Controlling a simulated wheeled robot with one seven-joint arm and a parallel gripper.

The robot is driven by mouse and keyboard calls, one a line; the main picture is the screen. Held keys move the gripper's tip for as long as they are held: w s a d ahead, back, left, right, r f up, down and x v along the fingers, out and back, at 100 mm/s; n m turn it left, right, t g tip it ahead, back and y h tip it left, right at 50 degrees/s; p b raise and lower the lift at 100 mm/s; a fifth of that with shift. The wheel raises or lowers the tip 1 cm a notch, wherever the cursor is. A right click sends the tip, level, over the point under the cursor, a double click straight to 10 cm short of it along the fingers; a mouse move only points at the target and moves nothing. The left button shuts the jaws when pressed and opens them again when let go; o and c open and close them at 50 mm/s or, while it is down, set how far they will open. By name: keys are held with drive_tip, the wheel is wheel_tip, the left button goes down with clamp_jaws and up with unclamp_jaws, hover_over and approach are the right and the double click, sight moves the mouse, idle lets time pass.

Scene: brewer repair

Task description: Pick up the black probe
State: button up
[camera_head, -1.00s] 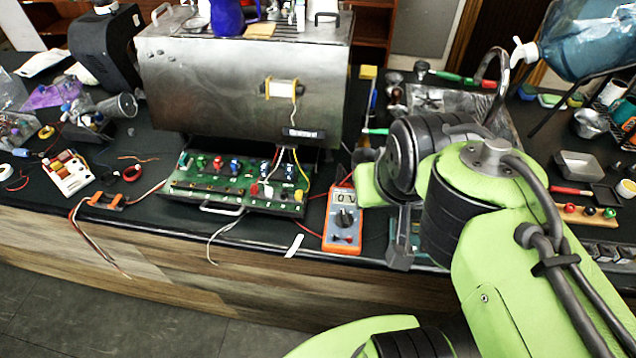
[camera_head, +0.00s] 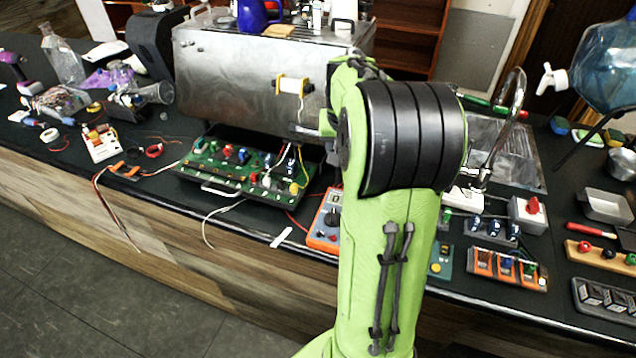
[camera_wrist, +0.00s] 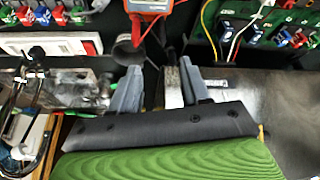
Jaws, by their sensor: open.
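I cannot clearly make out the black probe in either view; my arm covers much of the bench to the right of the multimeter in the head view. The orange multimeter (camera_head: 323,228) is partly hidden by my arm, and it also shows at the top of the wrist view (camera_wrist: 150,6). My gripper (camera_wrist: 161,82) is open in the wrist view, its two grey fingers pointing toward the multimeter. A narrow dark and pale shape shows between the fingers, but I cannot tell what it is. The head view hides my gripper behind the arm.
A large metal brewer housing (camera_head: 245,80) stands behind the green circuit board (camera_head: 225,160), close to my arm. Switch blocks (camera_head: 492,230) and a tap (camera_head: 512,110) are to the right. Loose wires hang over the bench's front edge.

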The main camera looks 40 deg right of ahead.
drive_tip(key=b+x, duration=0.1)
drive_tip(key=x, duration=1.5)
drive_tip(key=shift+w+a+f+b, duration=0.1)
drive_tip(key=shift+w+f+b, duration=0.1)
drive_tip(key=shift+b, duration=0.1)
drive_tip(key=shift+a+r, duration=0.1)
drive_tip(key=shift+c, duration=1)
clamp_jaws()
